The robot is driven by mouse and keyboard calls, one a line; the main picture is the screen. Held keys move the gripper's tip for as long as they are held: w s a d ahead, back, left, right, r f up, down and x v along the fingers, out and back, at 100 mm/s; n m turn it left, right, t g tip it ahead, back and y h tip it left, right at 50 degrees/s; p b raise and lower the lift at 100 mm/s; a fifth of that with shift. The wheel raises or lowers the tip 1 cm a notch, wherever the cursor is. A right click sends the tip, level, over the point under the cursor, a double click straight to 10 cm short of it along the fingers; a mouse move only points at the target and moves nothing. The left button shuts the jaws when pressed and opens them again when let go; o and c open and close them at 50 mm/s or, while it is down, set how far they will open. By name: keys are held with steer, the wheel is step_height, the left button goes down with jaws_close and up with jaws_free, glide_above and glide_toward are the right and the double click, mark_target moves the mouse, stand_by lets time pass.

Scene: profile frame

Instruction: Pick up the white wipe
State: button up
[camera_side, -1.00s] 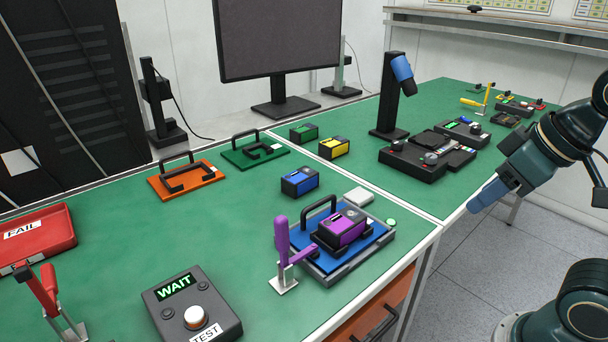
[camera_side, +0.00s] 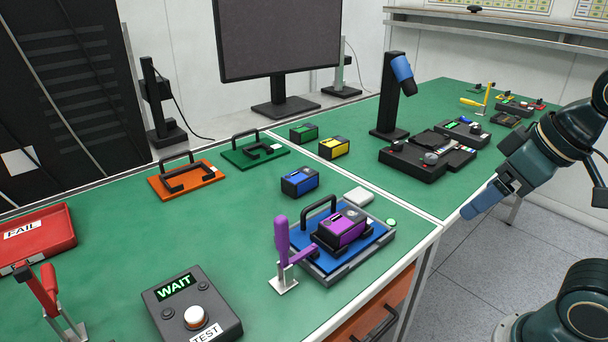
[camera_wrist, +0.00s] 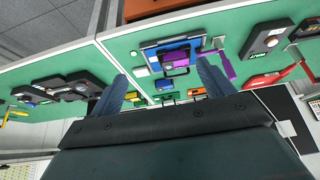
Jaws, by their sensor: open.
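The white wipe (camera_side: 359,196) is a small pale, flat block lying on the green bench, just behind the blue plate and near the bench's front right edge. In the wrist view a pale patch (camera_wrist: 141,71) near the left finger looks like it. My gripper (camera_side: 482,200) is to the right of the wipe and clear of it, out past the bench edge. In the wrist view my gripper (camera_wrist: 164,75) shows two blue fingers spread apart with nothing held between them.
A blue plate (camera_side: 378,239) with a black handle carries a purple-topped box (camera_side: 342,228). A purple clamp (camera_side: 283,250) stands beside it. A blue-topped box (camera_side: 300,181) sits behind the wipe. A lamp-like stand (camera_side: 391,95) and black devices occupy the right bench.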

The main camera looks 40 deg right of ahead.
steer(key=shift+w+r, duration=0.1)
steer(key=w+d+r+n+g+y, duration=0.15)
steer(key=w+n, duration=0.25)
steer(key=w, duration=0.6)
steer(key=w+d+r+n+g+y, duration=0.1)
steer(key=w+r+n, duration=0.3)
steer(key=w, duration=0.7)
steer(key=w+d+f+n+g, duration=0.3)
steer(key=w+d+f+n, duration=0.7)
steer(key=w+d+f, duration=0.3)
step_height(320, 180, down, 2)
steer(key=shift+d+f+y, duration=0.25)
steer(key=shift+d+y, duration=0.1)
steer(key=shift+d, duration=0.6)
steer(key=shift+a+f, duration=0.1)
steer(key=shift+f, duration=0.05)
glide_above(363, 191)
steer(key=shift+f, duration=3.95)
